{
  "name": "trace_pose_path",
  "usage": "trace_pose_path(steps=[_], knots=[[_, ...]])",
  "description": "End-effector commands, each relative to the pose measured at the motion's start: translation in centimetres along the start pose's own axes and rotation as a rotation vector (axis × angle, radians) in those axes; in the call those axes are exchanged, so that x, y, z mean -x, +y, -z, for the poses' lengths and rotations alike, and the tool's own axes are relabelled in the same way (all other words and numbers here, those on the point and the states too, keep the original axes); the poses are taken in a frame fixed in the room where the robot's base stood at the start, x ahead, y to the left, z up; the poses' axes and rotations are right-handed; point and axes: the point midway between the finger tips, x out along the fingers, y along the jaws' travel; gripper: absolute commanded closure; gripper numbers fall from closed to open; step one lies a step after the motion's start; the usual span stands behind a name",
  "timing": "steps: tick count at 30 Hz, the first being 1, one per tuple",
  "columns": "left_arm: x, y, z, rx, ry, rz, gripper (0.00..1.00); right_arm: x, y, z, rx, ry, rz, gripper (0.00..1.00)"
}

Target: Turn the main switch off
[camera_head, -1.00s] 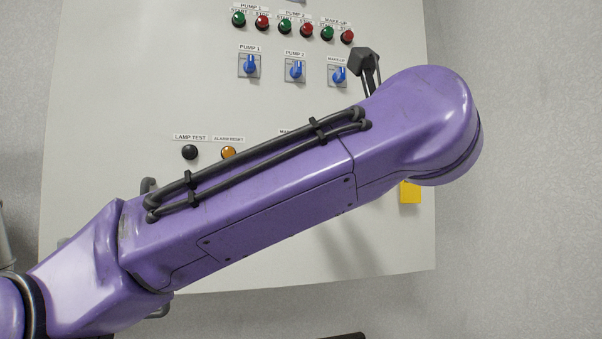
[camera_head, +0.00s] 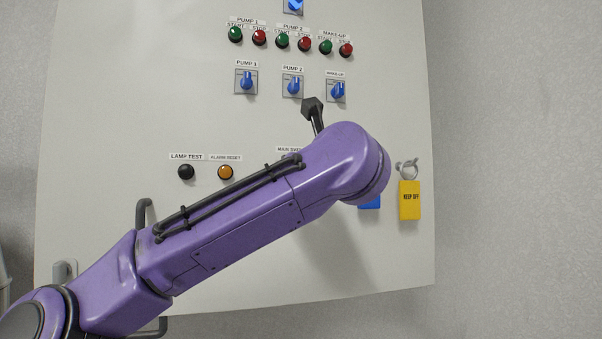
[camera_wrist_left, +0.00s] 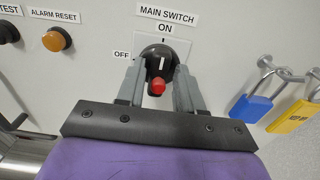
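In the left wrist view the main switch (camera_wrist_left: 160,58) is a dark round knob on a pale plate, with a white mark pointing up toward ON. OFF is printed to its left. A red piece (camera_wrist_left: 158,87) shows at the knob's near side. My left gripper (camera_wrist_left: 158,78) has its two grey fingers apart, one on each side of the knob; whether they touch it I cannot tell. In the head view my purple left arm hides the switch and the gripper; only part of the switch label (camera_head: 289,149) shows. My right gripper is not in view.
A blue padlock (camera_wrist_left: 252,106) and a yellow padlock (camera_wrist_left: 296,115) hang to the right of the switch. The alarm reset button (camera_head: 225,172) and lamp test button (camera_head: 186,172) sit to the left. Blue pump selectors (camera_head: 292,87) and start/stop buttons are above.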

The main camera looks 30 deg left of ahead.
Motion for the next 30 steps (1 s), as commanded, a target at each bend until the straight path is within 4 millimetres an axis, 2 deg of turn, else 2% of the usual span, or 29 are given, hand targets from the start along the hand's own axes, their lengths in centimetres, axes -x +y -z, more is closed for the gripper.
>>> trace_pose_path(steps=[1,3,11,17,30], knots=[[0.0,0.0,0.0,0.000,0.000,0.000,0.82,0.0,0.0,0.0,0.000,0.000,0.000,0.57],[0.0,0.0,0.0,0.000,0.000,0.000,1.00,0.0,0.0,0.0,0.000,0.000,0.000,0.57],[0.0,0.0,0.1,0.012,0.000,-0.001,1.00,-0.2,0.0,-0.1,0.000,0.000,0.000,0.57],[0.0,0.1,0.3,0.082,0.000,-0.001,1.00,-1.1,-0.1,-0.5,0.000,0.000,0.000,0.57],[0.0,0.3,0.4,0.452,-0.002,-0.001,1.00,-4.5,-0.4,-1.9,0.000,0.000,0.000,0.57]])
